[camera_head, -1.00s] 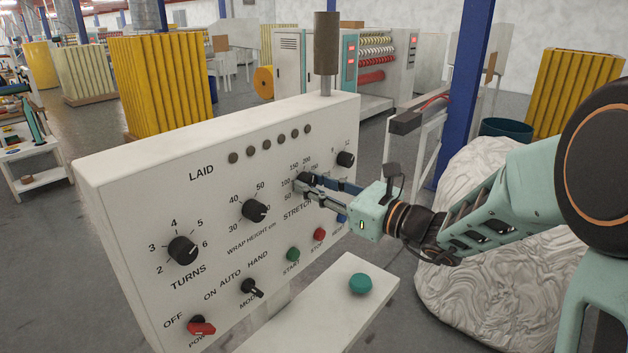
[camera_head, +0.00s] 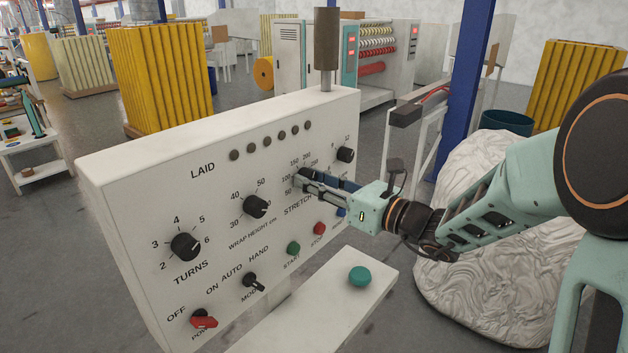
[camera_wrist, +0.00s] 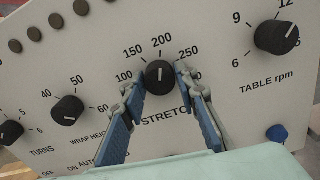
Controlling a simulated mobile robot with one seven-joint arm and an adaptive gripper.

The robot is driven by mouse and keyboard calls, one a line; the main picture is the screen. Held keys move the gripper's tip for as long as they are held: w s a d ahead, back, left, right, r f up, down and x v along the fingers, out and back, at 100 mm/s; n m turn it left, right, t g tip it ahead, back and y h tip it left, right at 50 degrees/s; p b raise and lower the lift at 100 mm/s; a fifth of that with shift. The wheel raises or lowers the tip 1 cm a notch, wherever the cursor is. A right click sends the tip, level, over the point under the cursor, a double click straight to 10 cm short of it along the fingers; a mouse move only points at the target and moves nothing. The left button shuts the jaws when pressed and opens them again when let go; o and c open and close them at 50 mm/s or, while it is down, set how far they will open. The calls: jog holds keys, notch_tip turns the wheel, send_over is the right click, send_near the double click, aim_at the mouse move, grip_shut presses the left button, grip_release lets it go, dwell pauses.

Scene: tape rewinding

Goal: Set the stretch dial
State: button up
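The stretch dial (camera_wrist: 159,77) is a round black knob on the white control panel (camera_head: 110,220), above the label STRETCH. In the wrist view its white mark points up, close to 200. My gripper (camera_wrist: 160,80) has one finger on each side of the dial, and the fingertips appear to press against its sides. In the head view my gripper (camera_head: 305,178) reaches the panel from the right, and its fingers mostly hide the dial.
The table rpm dial (camera_wrist: 276,37) is up and right of my gripper. The wrap height dial (camera_wrist: 67,110) is to the left, and the turns dial (camera_head: 185,246) further left. Start (camera_head: 293,248) and stop (camera_head: 319,228) buttons sit below. A white ledge (camera_head: 310,315) juts out lower down.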

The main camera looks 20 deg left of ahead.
jog(key=shift+o, duration=1.4)
jog(key=shift+d, duration=0.1)
jog(key=v, duration=1.2)
jog(key=shift+f, duration=0.15)
